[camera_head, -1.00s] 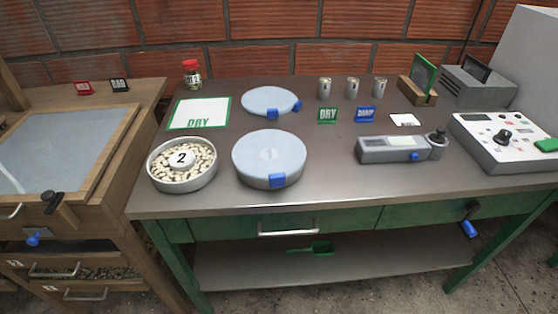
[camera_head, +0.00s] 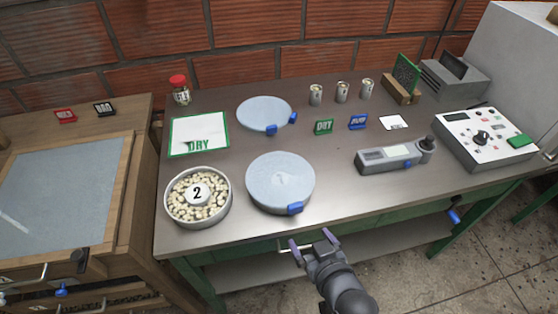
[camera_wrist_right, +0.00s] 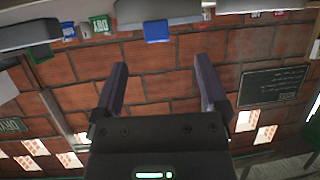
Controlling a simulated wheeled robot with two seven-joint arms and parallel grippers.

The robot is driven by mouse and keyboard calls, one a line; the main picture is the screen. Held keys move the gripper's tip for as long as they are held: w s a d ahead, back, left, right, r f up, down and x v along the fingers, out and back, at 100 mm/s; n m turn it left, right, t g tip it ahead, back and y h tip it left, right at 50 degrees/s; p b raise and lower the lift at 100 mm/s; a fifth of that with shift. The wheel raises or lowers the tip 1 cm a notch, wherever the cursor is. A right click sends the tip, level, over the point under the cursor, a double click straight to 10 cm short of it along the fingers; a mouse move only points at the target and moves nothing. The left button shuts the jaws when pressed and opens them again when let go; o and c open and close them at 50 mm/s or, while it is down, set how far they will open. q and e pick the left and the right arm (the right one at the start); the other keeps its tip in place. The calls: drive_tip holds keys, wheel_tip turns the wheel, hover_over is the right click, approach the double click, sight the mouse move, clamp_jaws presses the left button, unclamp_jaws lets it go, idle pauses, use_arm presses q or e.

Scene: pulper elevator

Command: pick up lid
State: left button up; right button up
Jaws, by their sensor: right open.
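Two round pale blue lids with blue clips lie on the metal table. The nearer lid (camera_head: 280,180) is right of the bean bowl, with its blue clip at the front right. The farther lid (camera_head: 264,112) is behind it. I cannot tell what is under either one. My right gripper (camera_head: 315,243) is open and empty at the table's front edge, in front of and right of the nearer lid, apart from it. In the right wrist view its two fingers (camera_wrist_right: 160,85) are spread with nothing between them. My left gripper is not in view.
A bowl of beans (camera_head: 172,208) with a tag marked 2 stands left of the nearer lid. A grey handheld device (camera_head: 385,158), a control panel box (camera_head: 485,137) and small cans (camera_head: 342,92) stand further right and back. Bare tabletop (camera_head: 335,185) lies right of the nearer lid.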

sight(297, 210)
drive_tip(key=b+x, duration=0.1)
drive_tip(key=x, duration=0.2)
drive_tip(key=b+x, duration=0.2)
drive_tip(key=x, duration=0.1)
drive_tip(key=r+b+x, duration=0.1)
drive_tip(key=x, duration=0.2)
drive_tip(key=shift+w+d+f+b, duration=0.15)
drive_tip(key=shift+w+b, duration=0.15)
drive_tip(key=shift+w, duration=0.4)
clamp_jaws()
